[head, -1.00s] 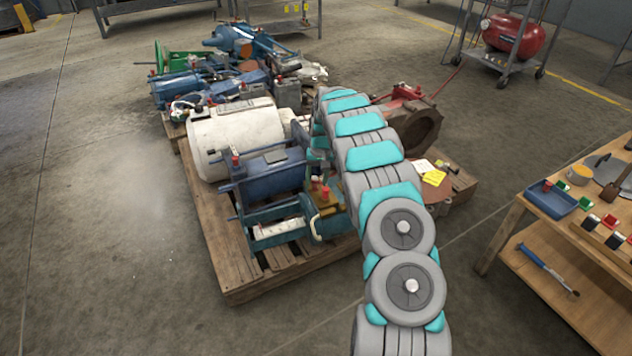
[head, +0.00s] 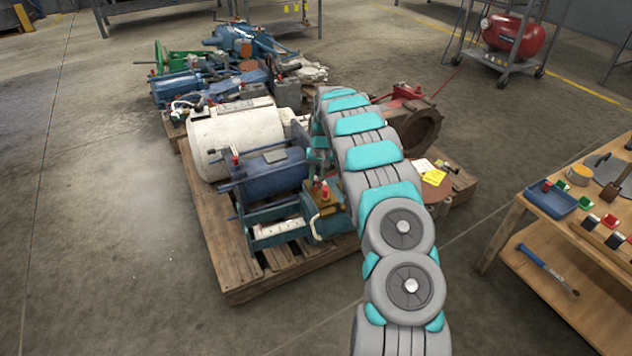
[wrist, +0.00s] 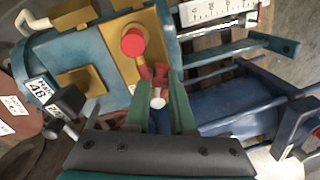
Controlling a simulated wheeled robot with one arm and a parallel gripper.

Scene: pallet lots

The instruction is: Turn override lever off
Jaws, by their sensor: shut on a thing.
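A teal machine housing (wrist: 62,62) with a brass plate (wrist: 122,20) fills the upper left of the wrist view; it also shows in the head view (head: 328,227), at the pallet's front right. A red round knob (wrist: 133,42) stands on the plate. The override lever appears to be the red arm (wrist: 158,76) beside it, with a pale end between my fingers. My gripper (wrist: 163,100) has its two green fingers closed around that end. In the head view my gripper (head: 319,160) is small and partly hidden by my arm, just above the red parts.
A blue tank-like unit (wrist: 242,102) with rods lies close to the right of my fingers. A white scale strip (wrist: 215,10) is beyond. The wooden pallet (head: 237,272) also bears a white drum (head: 235,138). A workbench (head: 520,205) stands at right. Floor at left is clear.

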